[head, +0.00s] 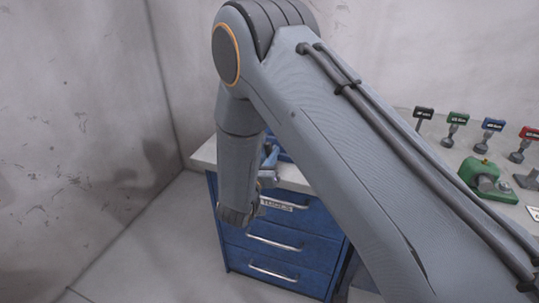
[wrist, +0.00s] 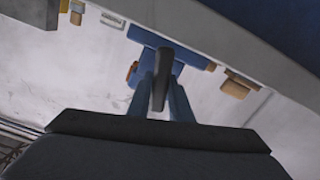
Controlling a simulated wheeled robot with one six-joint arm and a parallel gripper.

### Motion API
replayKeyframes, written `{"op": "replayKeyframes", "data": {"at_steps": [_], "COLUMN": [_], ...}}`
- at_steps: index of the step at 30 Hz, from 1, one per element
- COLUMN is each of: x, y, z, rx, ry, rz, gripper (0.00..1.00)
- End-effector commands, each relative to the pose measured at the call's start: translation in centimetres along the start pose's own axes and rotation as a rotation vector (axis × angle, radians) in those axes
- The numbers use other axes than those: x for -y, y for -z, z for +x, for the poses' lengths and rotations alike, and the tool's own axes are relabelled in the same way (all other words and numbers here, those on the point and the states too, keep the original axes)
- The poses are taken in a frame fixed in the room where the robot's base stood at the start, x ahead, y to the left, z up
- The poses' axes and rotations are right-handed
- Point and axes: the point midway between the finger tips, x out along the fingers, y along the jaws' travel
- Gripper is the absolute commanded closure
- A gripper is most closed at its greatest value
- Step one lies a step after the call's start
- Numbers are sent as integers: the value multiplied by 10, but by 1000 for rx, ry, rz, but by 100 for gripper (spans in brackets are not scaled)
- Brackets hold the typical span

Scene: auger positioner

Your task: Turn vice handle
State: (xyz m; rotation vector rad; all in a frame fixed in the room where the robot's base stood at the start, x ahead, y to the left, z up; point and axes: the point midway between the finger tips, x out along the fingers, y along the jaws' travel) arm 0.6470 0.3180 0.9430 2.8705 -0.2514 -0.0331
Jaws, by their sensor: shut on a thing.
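The blue vice (head: 271,156) sits at the corner of the workbench and is mostly hidden behind my arm in the head view. Its blue body (wrist: 150,38) also shows beyond the fingers in the wrist view. A dark vice handle (wrist: 159,92) points toward the wrist camera. My gripper (wrist: 161,80) is shut on this handle, with one finger on each side of it. In the head view the wrist hangs in front of the drawers, and the fingers are hard to make out.
The workbench has blue drawers (head: 275,243) with metal handles below its pale top.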

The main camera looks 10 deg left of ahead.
Motion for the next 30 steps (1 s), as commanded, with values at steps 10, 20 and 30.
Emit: {"op": "replayKeyframes", "data": {"at_steps": [10,20,30], "x": [0,-1,-2], "y": [-1,-2,-3], "z": [0,0,0], "rx": [0,-1,0], "ry": [1,2,2], "rz": [146,444,762], "gripper": [100,100,100]}}
